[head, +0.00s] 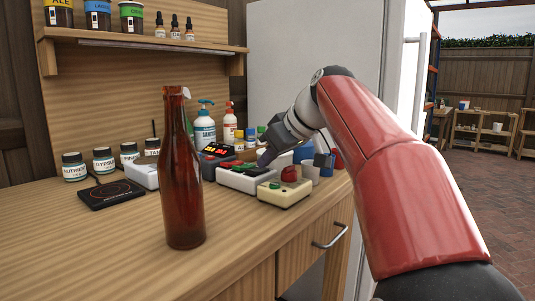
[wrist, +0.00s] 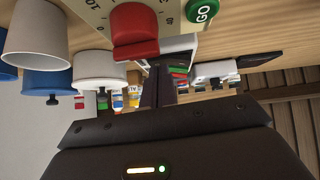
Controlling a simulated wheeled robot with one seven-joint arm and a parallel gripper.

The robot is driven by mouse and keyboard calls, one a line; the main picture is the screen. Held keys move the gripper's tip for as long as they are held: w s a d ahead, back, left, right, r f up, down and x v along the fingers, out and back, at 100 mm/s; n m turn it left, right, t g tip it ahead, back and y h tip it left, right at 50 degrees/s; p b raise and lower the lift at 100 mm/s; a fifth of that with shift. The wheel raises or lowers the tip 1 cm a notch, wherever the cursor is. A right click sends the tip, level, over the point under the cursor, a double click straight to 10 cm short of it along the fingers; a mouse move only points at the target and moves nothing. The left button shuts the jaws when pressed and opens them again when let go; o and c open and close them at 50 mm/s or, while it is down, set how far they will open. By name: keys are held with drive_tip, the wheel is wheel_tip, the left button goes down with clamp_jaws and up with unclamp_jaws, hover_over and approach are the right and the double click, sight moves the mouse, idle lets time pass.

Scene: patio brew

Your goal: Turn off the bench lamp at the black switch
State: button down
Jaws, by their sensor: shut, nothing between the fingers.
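My gripper (head: 263,158) reaches over the back right of the bench, fingers pointing down at a white control box (head: 243,181). In the wrist view its dark fingers (wrist: 160,88) are together, with nothing visible between them. The white box has a green part and a dark part (head: 258,170) on top. The dark part may be the black switch; it lies right by the fingertips, and I cannot tell whether they touch. In the wrist view the fingers hide part of the box behind them. I cannot make out the bench lamp.
A cream timer box with a red knob (head: 289,174) stands close at the right of the white box. A tall brown bottle (head: 183,190) stands in front on the left. Cups, pump bottles, jars and a black scale (head: 111,194) crowd the back.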

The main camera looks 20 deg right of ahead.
drive_tip(key=shift+a+f, duration=0.1)
drive_tip(key=shift+s+a+r, duration=0.25)
drive_tip(key=shift+s+a, duration=0.15)
drive_tip(key=shift+a, duration=0.15)
drive_tip(key=shift+r, duration=0.1)
